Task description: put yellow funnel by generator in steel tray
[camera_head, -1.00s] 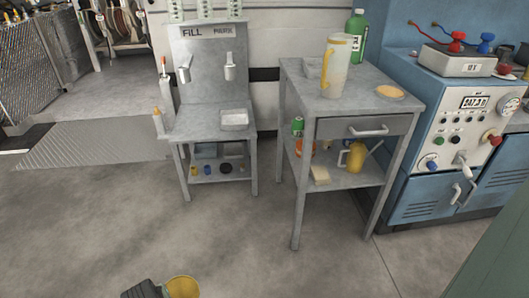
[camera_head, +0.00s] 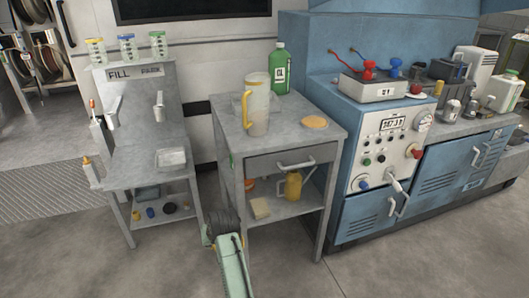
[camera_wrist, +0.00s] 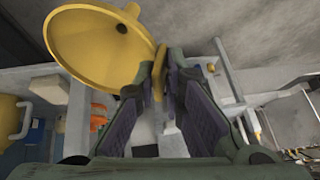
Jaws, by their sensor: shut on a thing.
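The yellow funnel (camera_wrist: 98,45) fills the upper left of the wrist view, its wide bowl tilted. My gripper (camera_wrist: 162,72) is shut on the tab at the funnel's rim. In the head view my arm reaches up from the bottom, ending low in front of the cart; the funnel is mostly hidden there. A shallow grey metal tray (camera_head: 172,159) lies on the fill stand's shelf, left of the cart. The blue generator-like cabinet (camera_head: 375,160) with dials stands to the right.
The grey cart (camera_head: 300,140) carries a clear pitcher (camera_head: 257,105), a green bottle (camera_head: 281,68) and a tan disc (camera_head: 315,122). A yellow watering can (camera_head: 292,188) sits on its lower shelf. The fill stand (camera_head: 130,178) holds bottles at its left edge. Open floor lies in front.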

